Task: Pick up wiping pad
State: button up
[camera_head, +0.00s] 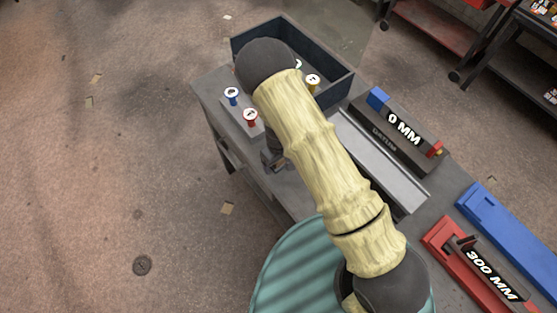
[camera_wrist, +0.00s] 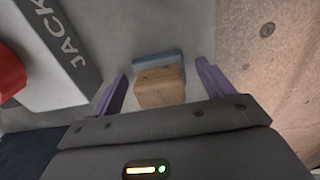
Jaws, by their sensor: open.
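The wiping pad (camera_wrist: 160,88) appears in the wrist view as a tan block on a blue-grey base, lying on the grey bench top. My gripper (camera_wrist: 162,72) is open, with one purple finger on each side of the pad. A gap shows between each finger and the block, and nothing is held. In the head view my arm hides the pad and most of my gripper.
A grey block marked JACK (camera_wrist: 65,45) and a red part (camera_wrist: 10,72) are left of the pad. The bench edge is close on the right. A dark open bin (camera_head: 335,88), coloured pegs (camera_head: 232,93), a 0 MM block (camera_head: 400,130) and a 300 MM block (camera_head: 490,275) stand on the bench.

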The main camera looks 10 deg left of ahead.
dwell(0.4)
jog(key=c, duration=1.2)
jog(key=shift+o, duration=0.2)
jog(key=shift+r, duration=0.1)
notch_tip(320, 180, up, 10)
jog(key=shift+f+b, duration=0.1)
jog(key=shift+b, duration=0.9)
jog(key=o, duration=0.5)
jog(key=c, duration=0.3)
